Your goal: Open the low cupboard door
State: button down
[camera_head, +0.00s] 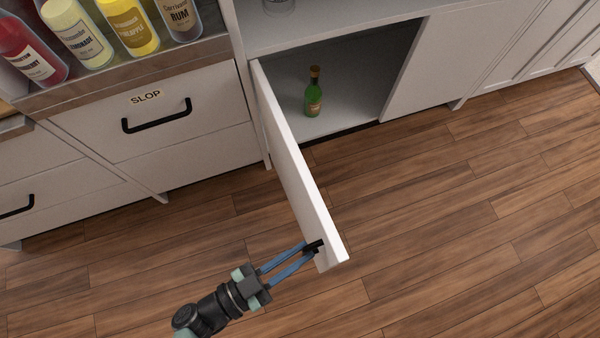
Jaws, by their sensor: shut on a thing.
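The low cupboard door (290,165) is white and stands swung out from the cabinet, hinged at its left side, nearly edge-on in view. The cupboard interior (350,75) is exposed. My gripper (312,247) is at the free end of the door, near the bottom of the picture. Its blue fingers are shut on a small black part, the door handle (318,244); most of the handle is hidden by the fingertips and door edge.
A green bottle (313,95) stands inside the cupboard. Left of the door is a drawer front labelled SLOP (160,110) with a black handle. Several bottles (130,25) stand in a rack above it. The wooden floor (450,230) right of the door is clear.

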jog(key=shift+w+a+t, duration=0.3)
jog(key=shift+w+a, duration=0.05)
jog(key=shift+w, duration=0.05)
jog(key=c, duration=1)
grip_release()
jog(key=shift+o, duration=0.5)
jog(key=v, duration=1.3)
jog(key=shift+r, duration=0.2)
jog(key=shift+d, duration=0.1)
